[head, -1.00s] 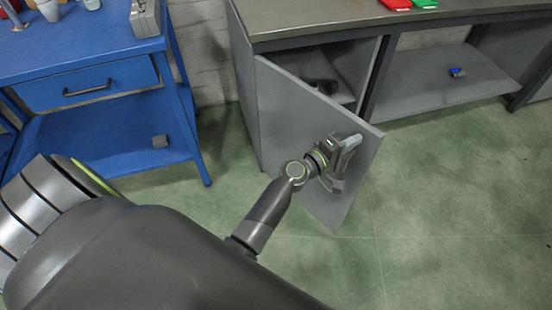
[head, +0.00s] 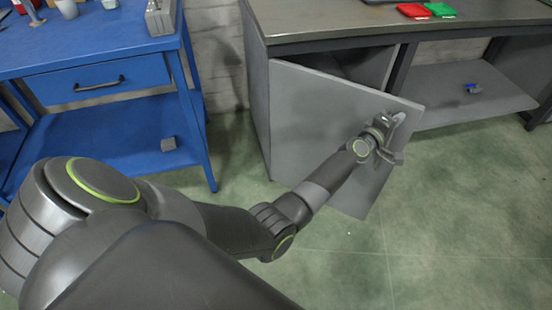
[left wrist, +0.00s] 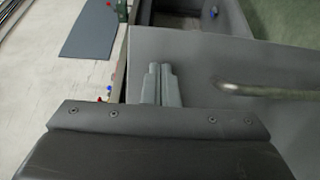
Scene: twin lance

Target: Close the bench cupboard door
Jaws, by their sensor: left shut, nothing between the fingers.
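The grey bench cupboard door (head: 315,115) stands partly open, hinged at its left side, with its free edge swung out from the bench. Part of the dark cupboard inside shows above it. My left gripper (head: 391,138) is at the door's outer face near the free edge. In the left wrist view its fingers (left wrist: 162,84) are shut together with nothing between them, and they overlap the door panel (left wrist: 205,60). The bar handle (left wrist: 270,91) lies to the right of the fingers, apart from them. Whether the fingertips touch the door is unclear. My right gripper is out of view.
A blue workbench (head: 95,72) with a drawer and lower shelf stands at the left. The grey bench top (head: 335,20) carries a red item (head: 413,11) and a green item (head: 440,9). An open lower shelf (head: 445,95) lies right of the cupboard. The green floor in front is clear.

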